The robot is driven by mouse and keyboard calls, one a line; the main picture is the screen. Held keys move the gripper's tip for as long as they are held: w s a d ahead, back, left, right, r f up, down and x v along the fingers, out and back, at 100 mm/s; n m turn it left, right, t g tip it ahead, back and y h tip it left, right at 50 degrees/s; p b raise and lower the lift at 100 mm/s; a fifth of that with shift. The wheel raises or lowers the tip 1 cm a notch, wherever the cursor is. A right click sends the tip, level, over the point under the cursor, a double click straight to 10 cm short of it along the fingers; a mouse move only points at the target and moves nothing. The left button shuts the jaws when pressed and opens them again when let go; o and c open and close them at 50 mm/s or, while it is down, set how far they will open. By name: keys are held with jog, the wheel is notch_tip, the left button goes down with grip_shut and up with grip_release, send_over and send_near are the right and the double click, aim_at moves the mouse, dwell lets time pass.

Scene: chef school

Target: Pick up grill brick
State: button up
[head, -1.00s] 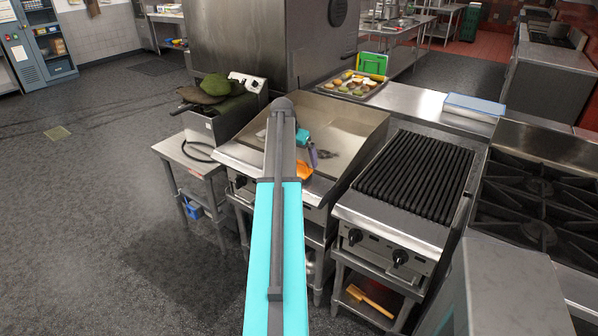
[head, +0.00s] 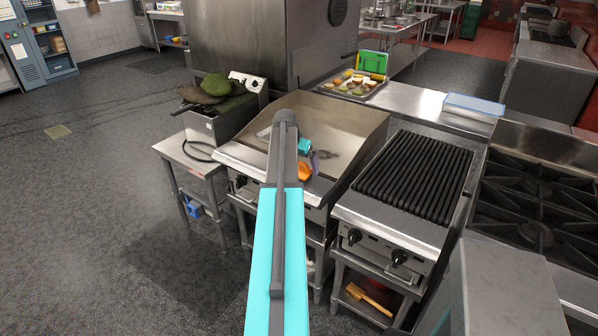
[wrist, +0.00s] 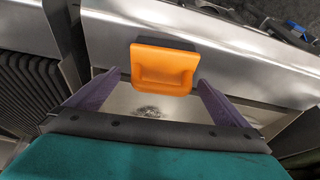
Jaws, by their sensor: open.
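The grill brick appears to be the orange block-shaped piece (wrist: 164,68) at the front edge of the griddle. In the wrist view it lies between and just beyond the tips of my two purple fingers, with a gap on each side. My gripper (wrist: 159,78) is open and holds nothing. In the head view the orange piece (head: 305,172) shows just right of my arm, partly hidden by it. My gripper (head: 313,160) is close behind it, low over the griddle, and only one finger shows clearly. Whether a finger touches the piece cannot be told.
The flat griddle (head: 345,125) has raised side and back walls. A ridged charbroiler (head: 415,175) stands to its right, and a fryer (head: 215,120) to its left. A tray of food (head: 352,84) sits on the counter behind. Open floor (head: 90,200) lies at left.

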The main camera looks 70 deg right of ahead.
jog(key=shift+p+x, duration=0.4)
jog(key=shift+x, duration=0.95)
jog(key=c, duration=1.4)
jog(key=shift+o, duration=0.2)
jog(key=shift+r, duration=0.15)
jog(key=shift+r+b, duration=0.95)
jog(key=shift+r, duration=0.5)
jog(key=a+r+b, duration=0.2)
jog(key=a+b, duration=0.2)
jog(key=a, duration=1.2)
jog(key=shift+s, duration=0.25)
jog(key=shift+f, duration=0.1)
